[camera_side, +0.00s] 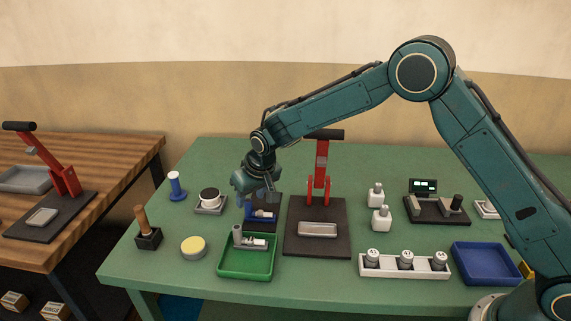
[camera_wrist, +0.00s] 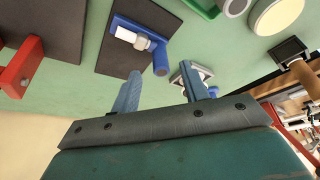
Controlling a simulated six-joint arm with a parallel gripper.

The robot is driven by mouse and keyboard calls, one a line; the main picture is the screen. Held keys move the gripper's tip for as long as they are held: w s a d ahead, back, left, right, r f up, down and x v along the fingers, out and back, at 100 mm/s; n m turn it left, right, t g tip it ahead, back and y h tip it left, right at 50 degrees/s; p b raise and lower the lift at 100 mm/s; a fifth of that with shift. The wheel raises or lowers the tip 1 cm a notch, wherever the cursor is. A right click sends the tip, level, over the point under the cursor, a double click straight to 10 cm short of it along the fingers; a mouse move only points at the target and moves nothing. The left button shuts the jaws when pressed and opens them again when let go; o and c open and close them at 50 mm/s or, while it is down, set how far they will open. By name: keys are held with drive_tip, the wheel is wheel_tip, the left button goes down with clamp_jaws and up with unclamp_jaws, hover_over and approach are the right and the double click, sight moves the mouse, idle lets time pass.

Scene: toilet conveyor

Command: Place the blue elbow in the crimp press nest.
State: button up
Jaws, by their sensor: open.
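The blue elbow (camera_side: 250,212) sits on a small dark plate behind the green tray, its upright arm at the left and a white fitting along its other arm. It also shows in the wrist view (camera_wrist: 159,58). My gripper (camera_side: 259,197) is open and empty just above and behind the elbow. In the wrist view its fingertips (camera_wrist: 161,72) appear on either side of the elbow's end, but I cannot tell the height gap. The crimp press (camera_side: 320,170) has a red lever and a dark base. A pale grey nest (camera_side: 318,229) lies on the base, empty.
A green tray (camera_side: 243,275) with a grey elbow (camera_side: 237,236) stands in front of the blue elbow. A white rack (camera_side: 405,271) and a blue tray (camera_side: 487,279) are at right.

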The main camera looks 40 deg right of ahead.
sight(249, 201)
drive_tip(key=shift+f, duration=0.1)
drive_tip(key=shift+x, duration=2.55)
drive_tip(key=shift+w, duration=0.1)
drive_tip(key=shift+c, duration=0.3)
clamp_jaws()
